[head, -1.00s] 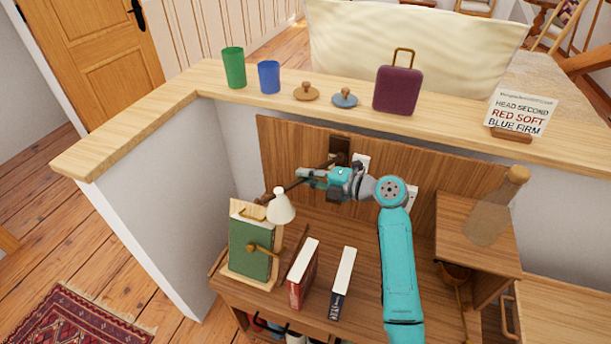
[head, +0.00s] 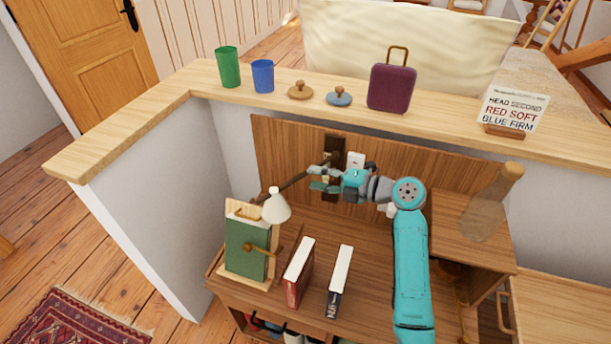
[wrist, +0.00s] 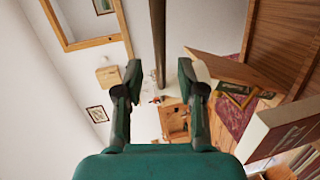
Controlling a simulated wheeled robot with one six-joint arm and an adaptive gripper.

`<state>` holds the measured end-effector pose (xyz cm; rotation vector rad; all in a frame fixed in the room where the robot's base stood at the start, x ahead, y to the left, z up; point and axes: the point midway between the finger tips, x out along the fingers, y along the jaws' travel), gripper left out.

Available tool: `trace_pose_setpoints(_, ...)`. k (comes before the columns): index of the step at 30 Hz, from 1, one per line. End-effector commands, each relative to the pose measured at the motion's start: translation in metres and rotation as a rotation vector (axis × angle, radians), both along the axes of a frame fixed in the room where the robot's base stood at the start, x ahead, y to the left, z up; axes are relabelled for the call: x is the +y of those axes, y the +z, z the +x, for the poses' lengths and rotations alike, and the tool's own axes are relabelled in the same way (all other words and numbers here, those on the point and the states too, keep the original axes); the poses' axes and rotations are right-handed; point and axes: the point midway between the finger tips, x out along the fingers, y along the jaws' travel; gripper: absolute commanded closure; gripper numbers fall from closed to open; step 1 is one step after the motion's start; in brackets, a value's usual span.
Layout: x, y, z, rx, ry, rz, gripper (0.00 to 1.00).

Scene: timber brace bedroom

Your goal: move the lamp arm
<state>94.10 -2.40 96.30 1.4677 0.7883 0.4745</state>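The wall lamp has a dark bracket (head: 333,150) on the wood back panel, a thin dark lamp arm (head: 290,183) and a cream shade (head: 276,206). The shade hangs at the arm's left end, beside the green book. My gripper (head: 313,179) is at the right part of the lamp arm, just below the bracket, and partly hides it. In the wrist view my gripper (wrist: 163,78) has its fingers wide apart. The lamp arm (wrist: 158,40) appears as a dark rod in the gap. I cannot tell whether it lies between the fingertips or beyond them.
A green book (head: 248,245) on a stand, a red book (head: 299,272) and a blue book (head: 340,282) stand on the desk below. A ledge above holds cups, knobs, a purple case (head: 391,88) and a sign (head: 513,110). A bottle (head: 492,203) stands at right.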

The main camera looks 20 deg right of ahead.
Motion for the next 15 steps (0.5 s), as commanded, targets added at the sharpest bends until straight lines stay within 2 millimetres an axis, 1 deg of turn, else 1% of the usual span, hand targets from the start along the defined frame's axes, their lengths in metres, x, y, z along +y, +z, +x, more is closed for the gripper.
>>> trace_pose_setpoints(1, -0.009, 0.002, -0.007, 0.0, -0.004, 0.001, 0.61)
trace_pose_setpoints(6, -0.031, 0.007, -0.028, -0.001, -0.003, 0.0, 0.61)
trace_pose_setpoints(9, -0.041, 0.01, -0.037, 0.0, -0.003, -0.001, 0.61)
trace_pose_setpoints(15, -0.05, 0.012, -0.047, 0.0, -0.001, 0.001, 0.61)
